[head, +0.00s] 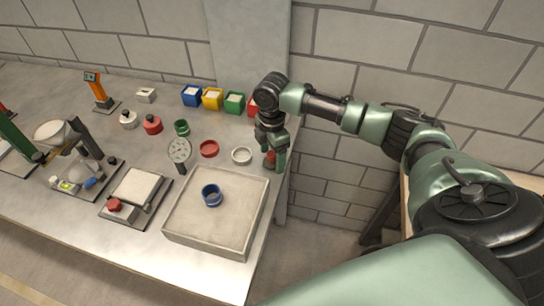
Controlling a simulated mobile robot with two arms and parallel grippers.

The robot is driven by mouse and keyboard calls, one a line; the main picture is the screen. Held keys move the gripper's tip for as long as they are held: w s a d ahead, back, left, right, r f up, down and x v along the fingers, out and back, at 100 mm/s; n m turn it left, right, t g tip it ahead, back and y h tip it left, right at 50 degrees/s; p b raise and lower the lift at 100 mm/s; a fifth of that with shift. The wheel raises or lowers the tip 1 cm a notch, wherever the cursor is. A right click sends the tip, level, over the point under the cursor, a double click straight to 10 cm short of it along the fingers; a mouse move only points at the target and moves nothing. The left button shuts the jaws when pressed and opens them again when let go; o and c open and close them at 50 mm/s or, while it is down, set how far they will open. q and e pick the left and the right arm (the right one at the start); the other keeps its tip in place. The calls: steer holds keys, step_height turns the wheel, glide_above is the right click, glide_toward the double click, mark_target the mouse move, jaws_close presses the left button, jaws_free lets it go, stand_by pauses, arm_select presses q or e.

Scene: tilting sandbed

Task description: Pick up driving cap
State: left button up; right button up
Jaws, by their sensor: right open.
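My right gripper (271,160) points down at the table's right edge, with its jaws open. A small red object (270,155) shows at its fingers and is mostly hidden by them, so I cannot tell its shape or whether the fingers touch it. I cannot tell for sure which thing is the driving cap. To the left of the gripper lie a white ring-shaped piece (241,155) and a red round piece (208,149). A blue ring or cup (211,195) stands on the sand of the square sandbed (205,244). My left gripper is not in view.
Blue (191,96), yellow (212,99), green (234,103) and red (253,106) bins line the table's back, the red one close to my right arm. A scale (135,188), a balance-like device (75,160) and a green cup (181,128) stand left. The front strip is clear.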

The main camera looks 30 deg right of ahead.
steer(key=shift+f, duration=0.3)
steer(key=shift+r, duration=0.1)
steer(key=c, duration=1.4)
steer(key=shift+o, duration=0.2)
steer(key=shift+r, duration=0.1)
